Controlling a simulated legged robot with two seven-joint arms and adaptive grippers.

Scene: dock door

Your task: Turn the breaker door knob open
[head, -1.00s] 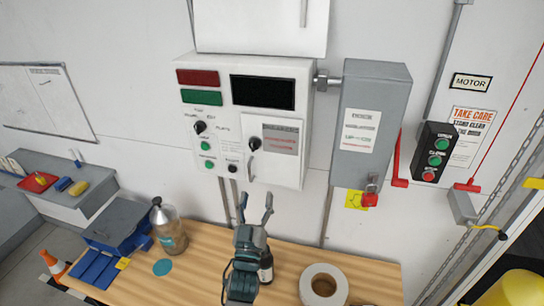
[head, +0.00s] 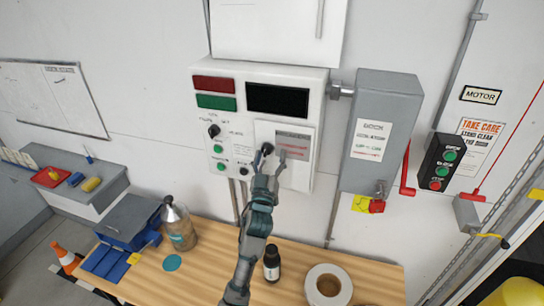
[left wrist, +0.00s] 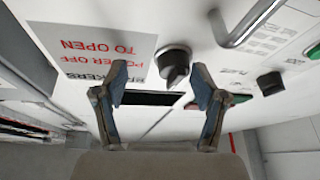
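The white breaker door (head: 300,179) is on the front of the wall control box and looks shut. My left gripper (head: 272,158) is raised in front of the door, close to the knob. In the left wrist view the left gripper (left wrist: 160,78) is open, its two fingers spread with nothing between the tips. The knob (left wrist: 174,62) appears just beyond the fingertips, roughly between them, nearer the right finger; I see no contact. My right gripper is not in view.
The control box has a dark screen (head: 277,98) and buttons. A grey switch box (head: 378,130) with a red lever (head: 407,170) is to the right. Below, the wooden bench (head: 205,285) holds a spray bottle (head: 177,225), a dark bottle (head: 271,263) and a tape roll (head: 327,285).

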